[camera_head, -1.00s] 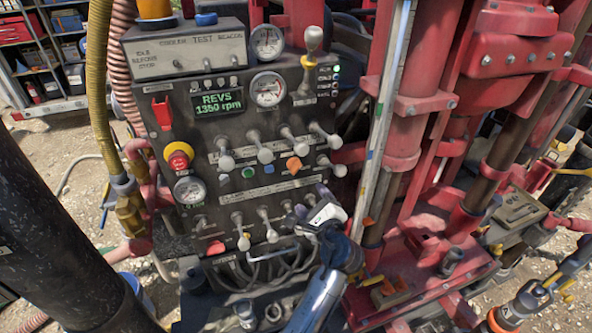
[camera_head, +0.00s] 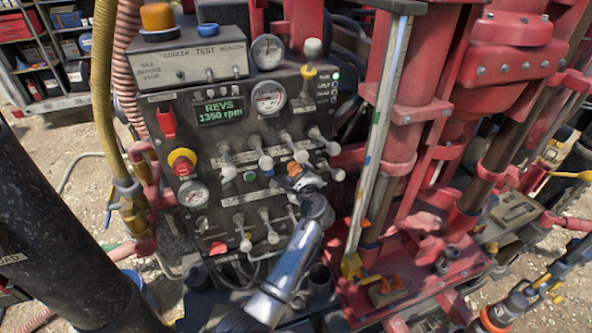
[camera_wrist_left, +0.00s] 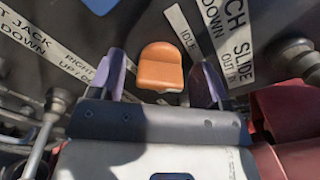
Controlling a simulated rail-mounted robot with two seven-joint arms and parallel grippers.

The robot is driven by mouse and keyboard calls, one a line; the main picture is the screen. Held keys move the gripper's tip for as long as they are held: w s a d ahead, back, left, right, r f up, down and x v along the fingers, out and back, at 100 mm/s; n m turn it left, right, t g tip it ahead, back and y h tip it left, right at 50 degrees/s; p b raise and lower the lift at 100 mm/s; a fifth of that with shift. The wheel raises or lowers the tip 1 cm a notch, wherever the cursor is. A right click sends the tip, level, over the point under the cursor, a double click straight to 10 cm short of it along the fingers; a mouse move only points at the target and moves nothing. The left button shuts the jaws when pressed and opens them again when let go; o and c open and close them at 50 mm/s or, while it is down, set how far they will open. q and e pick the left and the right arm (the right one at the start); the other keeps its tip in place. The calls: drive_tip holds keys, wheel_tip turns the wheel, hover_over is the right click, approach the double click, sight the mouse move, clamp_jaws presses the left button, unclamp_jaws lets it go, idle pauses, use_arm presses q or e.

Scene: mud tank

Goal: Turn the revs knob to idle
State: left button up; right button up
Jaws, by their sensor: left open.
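The revs knob, an orange knob (camera_head: 293,168), sits on the dark control panel (camera_head: 240,190), partly hidden by my left gripper in the head view. In the left wrist view the orange knob (camera_wrist_left: 160,67) shows between the two purple-grey fingers of my left gripper (camera_wrist_left: 161,80). The fingers are apart, with a visible gap on each side of the knob. An IDLE label (camera_wrist_left: 185,33) lies up and right of it. In the head view my left gripper (camera_head: 293,180) is at the knob. The display (camera_head: 219,113) reads REVS 1350 rpm. My right gripper is not seen.
White-knobbed levers (camera_head: 265,160) stand in rows around the knob. A red-and-yellow button (camera_head: 182,162) and a gauge (camera_head: 194,193) are at the panel's left. The red drill mast (camera_head: 410,130) rises close on the right. Hoses (camera_head: 105,90) hang at the left.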

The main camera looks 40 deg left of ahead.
use_arm(q)
drive_tip(key=shift+w+a, duration=0.1)
drive_tip(key=shift+a, duration=0.05)
drive_tip(key=shift+c, duration=0.5)
drive_tip(key=c, duration=0.8)
drive_tip(key=shift+f+b, duration=0.15)
drive_tip(key=shift+b, duration=0.35)
drive_tip(key=n+b, duration=0.5)
drive_tip(key=b, duration=0.1)
drive_tip(key=shift+f+n, duration=0.1)
drive_tip(key=shift+n, duration=0.2)
drive_tip(key=n+b, duration=0.2)
drive_tip(key=b, duration=0.1)
drive_tip(key=shift+n, duration=0.3)
drive_tip(key=shift+r+n+b, duration=0.2)
drive_tip(key=shift+n+b, duration=0.1)
